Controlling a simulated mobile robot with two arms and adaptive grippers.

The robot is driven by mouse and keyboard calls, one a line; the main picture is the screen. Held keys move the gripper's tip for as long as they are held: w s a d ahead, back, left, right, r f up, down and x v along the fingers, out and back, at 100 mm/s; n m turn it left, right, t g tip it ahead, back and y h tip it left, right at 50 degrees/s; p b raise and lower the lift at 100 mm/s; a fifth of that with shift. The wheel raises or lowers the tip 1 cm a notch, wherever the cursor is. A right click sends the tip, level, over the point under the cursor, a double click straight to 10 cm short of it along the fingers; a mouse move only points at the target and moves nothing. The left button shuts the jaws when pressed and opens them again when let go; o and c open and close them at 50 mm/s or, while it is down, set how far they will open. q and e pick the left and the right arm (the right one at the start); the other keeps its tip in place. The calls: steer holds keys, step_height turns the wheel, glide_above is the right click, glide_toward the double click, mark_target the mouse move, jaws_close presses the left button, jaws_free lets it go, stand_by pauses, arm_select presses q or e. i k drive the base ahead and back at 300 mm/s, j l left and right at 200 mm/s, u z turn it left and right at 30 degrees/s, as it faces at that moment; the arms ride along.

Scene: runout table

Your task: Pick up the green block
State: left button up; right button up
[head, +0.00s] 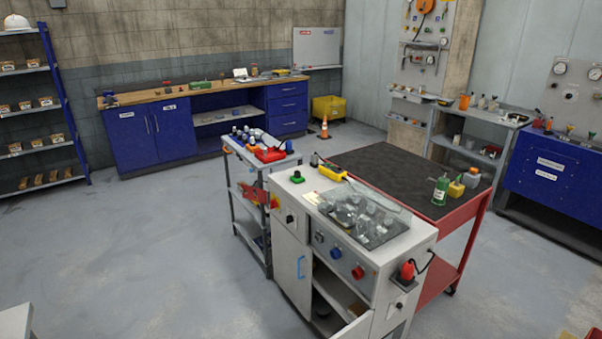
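A green bottle-like container (440,190) stands on the dark-topped red table. I cannot tell for certain which green thing is the block. Neither of my grippers shows in the head view.
The white cabinet (292,260) has its front open. A red table (472,235) stands against its right, and a grey cart (240,205) behind its left. A yellow tool (332,173) lies near the green piece. An orange cone (325,128) stands behind. Floor (150,240) at left is clear.

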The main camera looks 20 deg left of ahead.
mark_target(296, 178)
steer(key=i+j, duration=0.25)
steer(key=i+j+z, duration=0.1)
steer(key=j, duration=0.4)
steer(key=i+j+z, duration=0.1)
steer(key=i+j, duration=0.4)
steer(key=j, duration=0.3)
steer(key=i+j+z, duration=0.1)
steer(key=j, duration=0.3)
steer(key=i+j, duration=0.3)
steer(key=j, duration=0.15)
steer(key=i+j+z, duration=0.1)
steer(key=j, duration=0.3)
steer(key=i+j+z, duration=0.1)
steer(key=i+j, duration=0.15)
steer(key=j, duration=0.2)
